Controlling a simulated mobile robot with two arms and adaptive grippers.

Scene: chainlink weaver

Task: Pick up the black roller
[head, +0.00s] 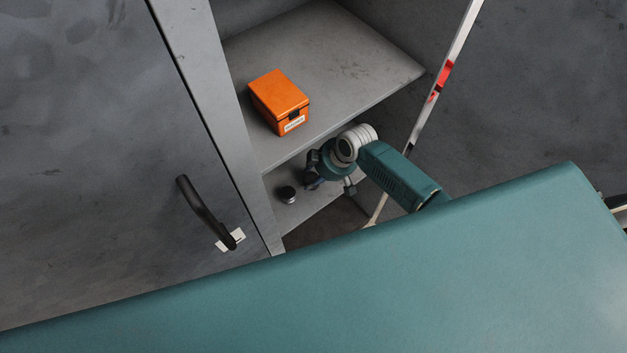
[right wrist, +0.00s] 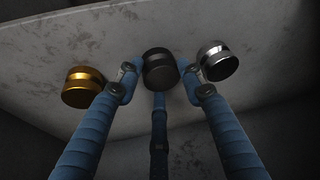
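The black roller (right wrist: 160,68) is in the middle of the right wrist view, on a pale grey shelf surface. A gold roller (right wrist: 83,87) lies to its left and a silver roller (right wrist: 217,61) to its right. My right gripper (right wrist: 159,84) has its blue fingers spread around the black roller, with small gaps showing at both sides; the middle finger overlaps its lower edge. In the head view my right gripper (head: 314,180) reaches into the lower shelf, largely hidden by my wrist. A small dark roller (head: 287,194) shows beside it; I cannot tell which one. My left gripper is out of view.
An orange box (head: 280,101) sits on the upper shelf (head: 340,60), above my right gripper. The grey cabinet door (head: 110,150) with a black handle (head: 206,213) is at left. A light door edge (head: 455,62) with a red mark stands right of the opening.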

